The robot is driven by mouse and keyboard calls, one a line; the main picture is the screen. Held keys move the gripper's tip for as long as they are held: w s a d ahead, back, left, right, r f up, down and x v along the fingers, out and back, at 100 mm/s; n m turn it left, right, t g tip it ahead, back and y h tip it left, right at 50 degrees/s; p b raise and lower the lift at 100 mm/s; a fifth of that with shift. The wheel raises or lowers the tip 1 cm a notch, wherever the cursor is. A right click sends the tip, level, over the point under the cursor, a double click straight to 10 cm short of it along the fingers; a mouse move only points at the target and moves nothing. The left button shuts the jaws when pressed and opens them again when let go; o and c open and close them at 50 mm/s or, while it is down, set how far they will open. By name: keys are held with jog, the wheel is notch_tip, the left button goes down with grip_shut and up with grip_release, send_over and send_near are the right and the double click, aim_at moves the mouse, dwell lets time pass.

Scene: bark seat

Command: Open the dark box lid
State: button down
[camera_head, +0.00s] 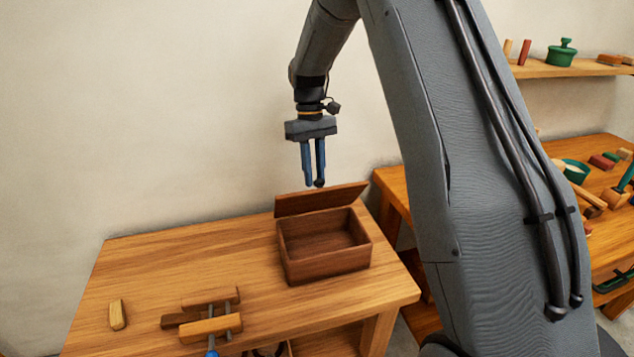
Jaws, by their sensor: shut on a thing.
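The dark brown wooden box (328,264) sits on the right part of the wooden bench, and its empty inside shows. Its lid (322,199) stands raised along the back edge of the box, tilted up and away from the opening. My gripper (314,184) points down just above the lid's upper edge. Its two blue fingers are shut on a small dark round knob at the lid. The exact contact behind the lid's edge is hidden.
The wooden bench (160,280) has a wooden clamp (211,327) and a small yellowish block (117,315) at its front left. A second bench with tools and a shelf with a green pot (561,54) stand at right. My arm covers the middle right.

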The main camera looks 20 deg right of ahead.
jog(key=shift+w+d+f, duration=0.1)
jog(key=shift+w+d, duration=0.15)
jog(key=shift+w, duration=0.45)
jog(key=c, duration=2.2)
grip_release()
jog(key=shift+w+d+f, duration=0.1)
jog(key=shift+w+d, duration=0.05)
jog(key=shift+d, duration=0.15)
jog(key=o, duration=0.4)
jog(key=shift+s+r, duration=0.2)
jog(key=shift+s, duration=0.15)
jog(key=shift+o, duration=1.4)
jog(key=shift+w+a+f, duration=0.1)
jog(key=shift+a, duration=0.15)
jog(key=b+v, duration=0.2)
jog(key=v, duration=0.6)
